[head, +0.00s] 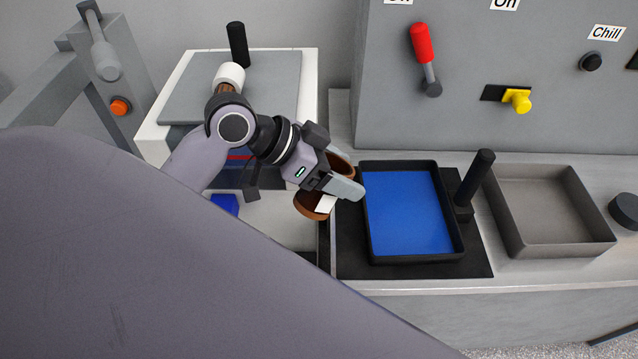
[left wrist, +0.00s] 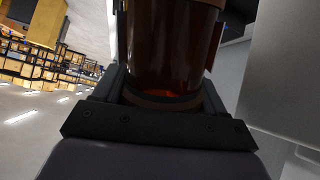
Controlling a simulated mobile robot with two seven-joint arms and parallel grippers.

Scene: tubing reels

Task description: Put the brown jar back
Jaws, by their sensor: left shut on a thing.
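The brown jar (head: 308,206) is in my left gripper (head: 338,184), just left of the blue-filled black tray. It has a white label patch, and my gripper hides much of it in the head view. In the left wrist view the jar (left wrist: 168,45) shows as dark brown, see-through glass between the fingers of my left gripper (left wrist: 165,98), which is shut on it. Whether the jar touches the counter under it cannot be told. My right gripper is not in view.
A black tray (head: 365,215) with a blue inside sits on a black plate (head: 350,262), with a black upright handle (head: 475,178) beside it. An empty grey tray (head: 510,235) stands further right. Behind is a panel (head: 465,45) with a red lever and yellow knob. A grey-lidded white box (head: 310,85) stands left.

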